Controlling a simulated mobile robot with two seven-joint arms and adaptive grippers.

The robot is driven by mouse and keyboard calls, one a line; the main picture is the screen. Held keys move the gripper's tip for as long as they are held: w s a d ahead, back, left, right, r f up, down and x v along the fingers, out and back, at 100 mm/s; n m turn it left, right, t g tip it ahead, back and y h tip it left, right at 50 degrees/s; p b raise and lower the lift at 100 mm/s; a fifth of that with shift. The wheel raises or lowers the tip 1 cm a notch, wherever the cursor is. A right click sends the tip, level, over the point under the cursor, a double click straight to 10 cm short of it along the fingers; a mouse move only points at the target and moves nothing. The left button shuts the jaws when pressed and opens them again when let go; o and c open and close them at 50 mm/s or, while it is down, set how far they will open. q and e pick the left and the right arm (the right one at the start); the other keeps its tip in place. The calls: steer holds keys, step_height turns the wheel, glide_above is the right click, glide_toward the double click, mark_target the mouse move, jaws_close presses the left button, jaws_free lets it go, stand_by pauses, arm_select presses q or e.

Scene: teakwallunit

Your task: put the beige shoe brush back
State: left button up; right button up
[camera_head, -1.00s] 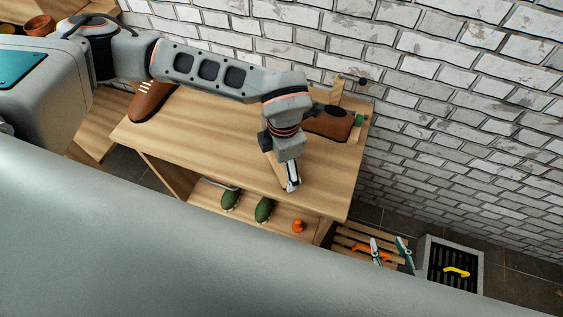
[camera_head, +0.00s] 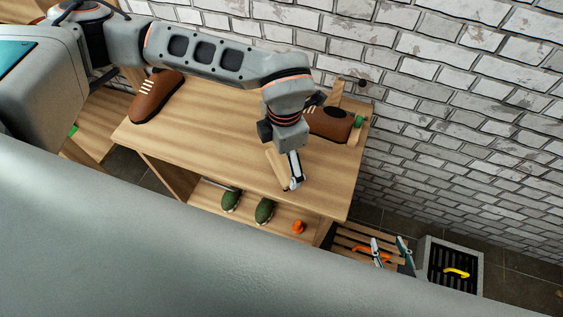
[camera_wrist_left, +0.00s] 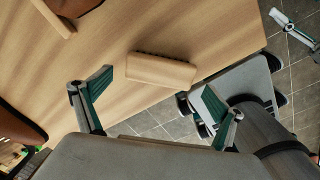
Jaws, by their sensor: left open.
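The beige shoe brush (camera_wrist_left: 160,69) lies on the wooden table top near its edge, its dark bristles showing along one long side. In the head view the brush (camera_head: 277,164) is partly hidden by my left gripper (camera_head: 292,185). That gripper points down over the brush. In the wrist view my left gripper (camera_wrist_left: 158,85) is open, its two fingers apart to either side of the brush with nothing held. My right gripper (camera_head: 389,246) shows low at the right of the head view, its fingers apart and empty, away from the brush.
Two brown shoes stand on the table top (camera_head: 220,130), one at the left (camera_head: 157,97) and one at the right (camera_head: 327,123) near a wooden piece. Green items (camera_head: 264,210) and an orange one (camera_head: 298,227) sit on the lower shelf. A brick wall rises behind.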

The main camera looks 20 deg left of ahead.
mark_target(283, 166)
arm_select(q)
step_height(283, 166, up, 8)
steer(key=shift+s, duration=0.15)
steer(key=shift+d, duration=0.1)
stand_by(0.5)
